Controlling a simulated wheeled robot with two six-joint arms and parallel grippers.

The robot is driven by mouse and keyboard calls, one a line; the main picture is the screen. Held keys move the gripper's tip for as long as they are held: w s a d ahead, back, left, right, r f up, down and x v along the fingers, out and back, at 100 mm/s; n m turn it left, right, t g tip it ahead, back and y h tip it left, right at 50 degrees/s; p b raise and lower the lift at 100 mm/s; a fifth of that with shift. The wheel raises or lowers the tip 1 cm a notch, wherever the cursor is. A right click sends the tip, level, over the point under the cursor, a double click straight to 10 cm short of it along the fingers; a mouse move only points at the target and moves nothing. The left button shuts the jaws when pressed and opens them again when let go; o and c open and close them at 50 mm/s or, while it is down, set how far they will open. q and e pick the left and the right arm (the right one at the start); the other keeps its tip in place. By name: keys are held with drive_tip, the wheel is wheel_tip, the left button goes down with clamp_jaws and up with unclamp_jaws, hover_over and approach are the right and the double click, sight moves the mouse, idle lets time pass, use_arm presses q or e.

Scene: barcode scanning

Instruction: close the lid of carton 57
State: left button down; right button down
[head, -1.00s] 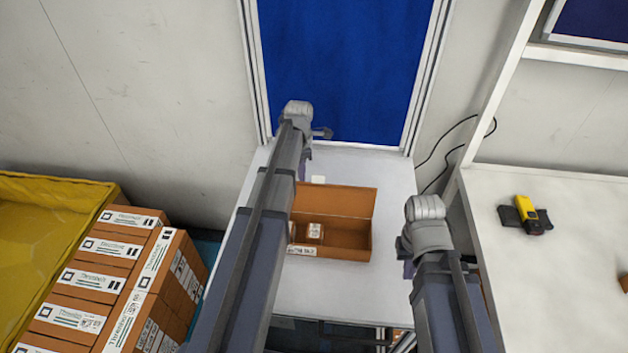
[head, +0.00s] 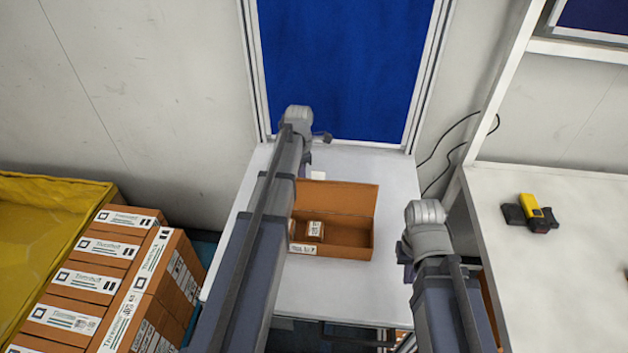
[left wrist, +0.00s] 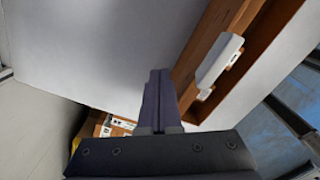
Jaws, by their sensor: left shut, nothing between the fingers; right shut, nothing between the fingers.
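The carton (head: 345,252) is brown and open on a white table, its lid (head: 342,197) standing up along the back edge. A white label on its left front is too small to read. A small brown box (head: 315,229) lies inside. My left arm crosses the carton's left end. My left gripper (left wrist: 156,75) is shut and empty, behind and left of the lid; in the left wrist view its fingers are beside the carton, apart from it. My right gripper (head: 406,270) is by the table's right edge, right of the carton, mostly hidden by its arm.
Stacked labelled cartons (head: 110,265) and a yellow bin (head: 45,225) are on the left. A side table (head: 575,270) with a yellow-black tool (head: 535,213) is on the right. The table's front is clear.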

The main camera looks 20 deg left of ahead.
use_arm(q)
drive_tip(key=s, duration=0.2)
drive_tip(key=s+d, duration=0.1)
drive_tip(key=s, duration=0.2)
drive_tip(key=shift+s+d, duration=0.2)
idle(0.5)
drive_tip(key=shift+r, duration=0.1)
idle(0.4)
wheel_tip(320, 180, up, 5)
drive_tip(key=p, duration=0.5)
idle(0.5)
